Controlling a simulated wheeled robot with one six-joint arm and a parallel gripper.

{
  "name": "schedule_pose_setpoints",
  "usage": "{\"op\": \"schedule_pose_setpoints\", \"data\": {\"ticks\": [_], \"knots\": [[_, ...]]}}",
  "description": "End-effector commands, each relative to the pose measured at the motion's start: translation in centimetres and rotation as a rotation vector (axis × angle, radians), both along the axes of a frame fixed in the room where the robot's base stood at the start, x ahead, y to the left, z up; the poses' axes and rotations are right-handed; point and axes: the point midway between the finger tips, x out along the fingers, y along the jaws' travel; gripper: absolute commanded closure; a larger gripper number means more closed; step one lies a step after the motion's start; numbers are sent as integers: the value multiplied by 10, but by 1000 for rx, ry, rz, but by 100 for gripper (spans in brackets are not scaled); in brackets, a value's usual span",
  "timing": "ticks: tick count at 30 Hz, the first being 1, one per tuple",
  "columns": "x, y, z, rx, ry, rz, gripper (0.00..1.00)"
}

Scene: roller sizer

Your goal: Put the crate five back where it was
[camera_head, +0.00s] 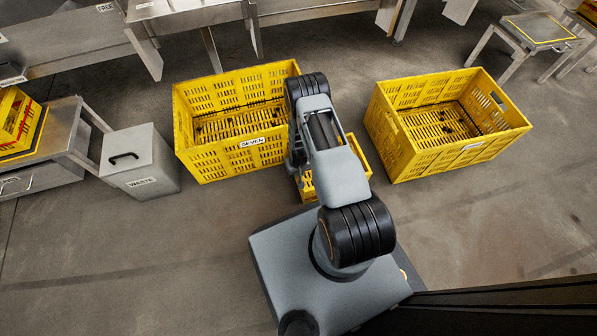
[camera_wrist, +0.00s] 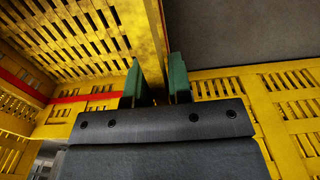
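A small yellow crate (camera_head: 361,154) shows beside and below my arm in the head view. My arm hides most of it, and no label on it can be read. In the wrist view my gripper (camera_wrist: 157,82) has green fingertips on either side of a yellow slatted crate wall (camera_wrist: 151,38), with little gap. I take this wall to be the small crate's. The gripper itself is hidden behind my arm in the head view. The word five is not readable anywhere.
A large yellow crate labelled SEVEN (camera_head: 189,131) stands left of my arm, another large crate (camera_head: 401,153) to the right. A grey WASTE bin (camera_head: 142,163) and a metal table (camera_head: 70,135) with yellow crates (camera_head: 14,118) are at left. Floor is clear at right.

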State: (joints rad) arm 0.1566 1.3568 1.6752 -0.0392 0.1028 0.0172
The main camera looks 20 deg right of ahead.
Motion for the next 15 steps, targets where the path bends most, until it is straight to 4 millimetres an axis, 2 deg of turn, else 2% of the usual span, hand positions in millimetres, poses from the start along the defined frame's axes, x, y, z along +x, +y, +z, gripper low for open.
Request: {"op": "schedule_pose_setpoints", "data": {"ticks": [1, 6, 15], "knots": [[0, 0, 0, 0, 0, -1, 76], [0, 0, 0, 0, 0, -1, 62], [0, -1, 6, 0, 0, -1, 62]]}}
